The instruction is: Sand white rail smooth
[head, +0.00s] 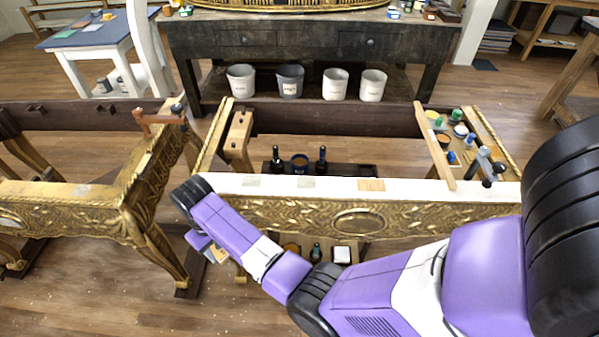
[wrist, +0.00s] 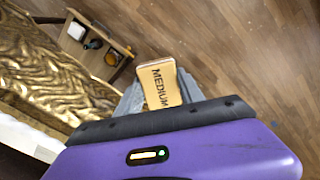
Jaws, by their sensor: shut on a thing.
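The white rail (head: 325,189) runs along the top of the gilt console's carved front (head: 300,215). Two greyish patches and a tan patch (head: 371,185) show on its top. In the wrist view the rail (wrist: 25,137) is at the lower left, beside the gold carving (wrist: 45,65). My gripper (head: 208,247) is in front of the console's left end, lower than the rail and apart from it. It is shut on a tan sanding block marked MEDIUM (wrist: 160,82), which also shows small in the head view (head: 219,256). My arm hides part of the carved front.
A wooden clamp (head: 238,135) is at the console's left end; a wooden bar (head: 435,145) and a dark clamp (head: 487,165) are at the right. Dark bottles (head: 322,160) stand behind the rail. Another gilt piece (head: 75,200) is at left. Floor (head: 110,290) is clear in front.

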